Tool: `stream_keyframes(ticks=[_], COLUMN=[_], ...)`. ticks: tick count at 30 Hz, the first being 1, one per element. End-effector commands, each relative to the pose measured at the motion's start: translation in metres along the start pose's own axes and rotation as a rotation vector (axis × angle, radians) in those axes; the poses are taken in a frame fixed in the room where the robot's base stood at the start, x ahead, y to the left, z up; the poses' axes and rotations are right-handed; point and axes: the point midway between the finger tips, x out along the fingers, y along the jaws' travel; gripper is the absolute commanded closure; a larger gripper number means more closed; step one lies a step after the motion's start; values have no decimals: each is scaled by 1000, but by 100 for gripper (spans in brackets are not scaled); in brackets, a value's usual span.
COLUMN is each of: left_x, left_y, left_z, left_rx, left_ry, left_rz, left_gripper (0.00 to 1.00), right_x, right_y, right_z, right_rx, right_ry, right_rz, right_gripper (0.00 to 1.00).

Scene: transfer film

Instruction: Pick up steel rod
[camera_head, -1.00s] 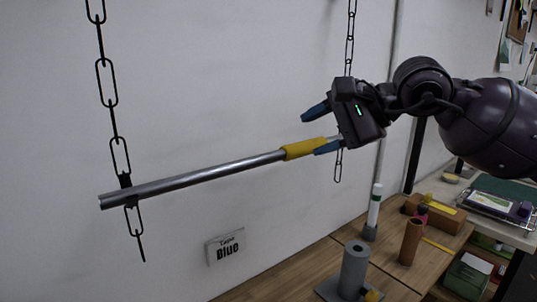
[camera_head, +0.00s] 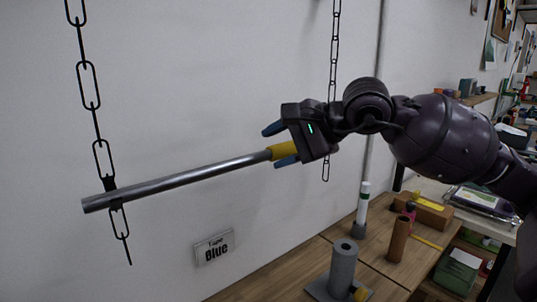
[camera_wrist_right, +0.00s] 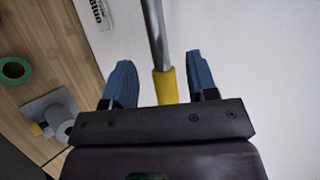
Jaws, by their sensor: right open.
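The steel rod (camera_head: 180,180) hangs in front of the white wall, tilted up toward the right, with a yellow sleeve (camera_head: 284,150) near its right end. Its left end is at a hanging chain (camera_head: 97,105). My right gripper (camera_head: 277,144) is at the yellow sleeve, with its blue fingers apart. In the right wrist view, the rod (camera_wrist_right: 156,35) and yellow sleeve (camera_wrist_right: 165,86) run between the two open fingers (camera_wrist_right: 160,83), with a gap on each side. The sleeve's near part is hidden behind the gripper body. My left gripper is not in view.
A second chain (camera_head: 334,50) hangs behind my right gripper. A wall sign (camera_head: 214,247) reads "Tape Blue". Below, a wooden bench (camera_head: 300,262) holds a grey roll (camera_head: 342,268), a brown cylinder (camera_head: 399,238) and a white tube (camera_head: 363,200). A green ring (camera_wrist_right: 15,70) shows in the wrist view.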

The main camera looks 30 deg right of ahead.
Motion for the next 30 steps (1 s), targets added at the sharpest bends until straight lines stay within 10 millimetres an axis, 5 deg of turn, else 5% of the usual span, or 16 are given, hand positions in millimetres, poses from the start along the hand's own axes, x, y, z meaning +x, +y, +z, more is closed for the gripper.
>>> stream_keyframes(ticks=[10, 20, 30], left_x=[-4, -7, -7], left_y=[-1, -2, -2], left_z=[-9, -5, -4], left_rx=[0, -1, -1], left_ry=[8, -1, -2], left_rz=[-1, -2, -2], left_gripper=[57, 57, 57], right_x=[39, 46, 46], right_y=[1, 2, 3], right_z=[0, -1, -1], right_rx=[1, 0, 0], right_ry=[-2, 0, 0], right_rz=[-1, 1, 1], right_gripper=[47, 47, 96])
